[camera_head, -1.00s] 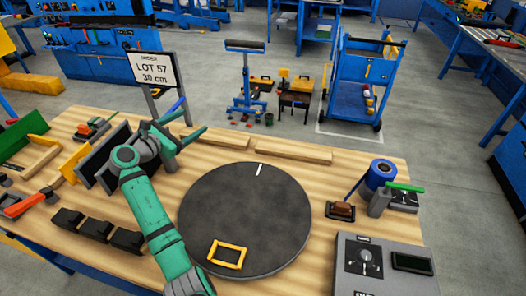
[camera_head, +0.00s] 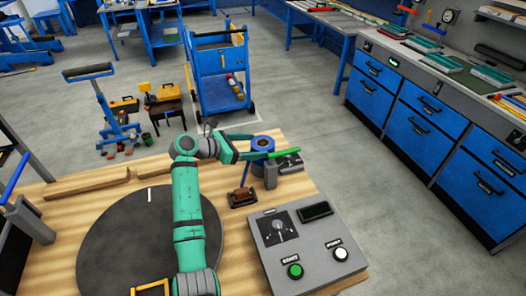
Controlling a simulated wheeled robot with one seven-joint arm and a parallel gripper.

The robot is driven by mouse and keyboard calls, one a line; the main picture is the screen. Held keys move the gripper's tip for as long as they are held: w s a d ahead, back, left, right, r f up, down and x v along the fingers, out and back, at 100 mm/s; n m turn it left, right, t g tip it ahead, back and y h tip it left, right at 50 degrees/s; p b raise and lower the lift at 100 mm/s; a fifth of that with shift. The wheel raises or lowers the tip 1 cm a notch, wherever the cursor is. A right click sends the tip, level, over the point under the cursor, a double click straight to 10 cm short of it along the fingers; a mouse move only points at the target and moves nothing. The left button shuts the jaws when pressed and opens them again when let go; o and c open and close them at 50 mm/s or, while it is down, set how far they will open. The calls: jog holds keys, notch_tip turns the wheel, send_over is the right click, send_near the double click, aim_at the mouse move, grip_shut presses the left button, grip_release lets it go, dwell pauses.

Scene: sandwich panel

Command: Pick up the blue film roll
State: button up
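The blue film roll (camera_head: 263,143) stands upright near the back right corner of the wooden table, on a grey holder with a green bar. My gripper (camera_head: 257,147) reaches it from the left, with its two green fingers spread apart. One finger lies toward the back of the roll and the other crosses toward its front, partly covering it. The fingers look open around the roll's near side. I cannot tell whether either finger touches it.
A grey control box (camera_head: 305,247) with a dial and buttons is in front of the roll. A small brown block on a dark base (camera_head: 242,198) sits between it and the black round turntable (camera_head: 117,238). The green bar (camera_head: 285,152) is close right of the roll.

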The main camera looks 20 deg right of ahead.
aim_at(270, 145)
jog(key=shift+w+x, duration=0.2)
jog(key=shift+x, duration=1.75)
jog(key=x, duration=0.4)
jog(key=shift+s, duration=0.2)
jog(key=shift+w+f, duration=0.15)
jog(key=shift+a, duration=0.35)
jog(key=shift+d, duration=0.2)
jog(key=c, duration=0.9)
jog(key=shift+d, duration=0.1)
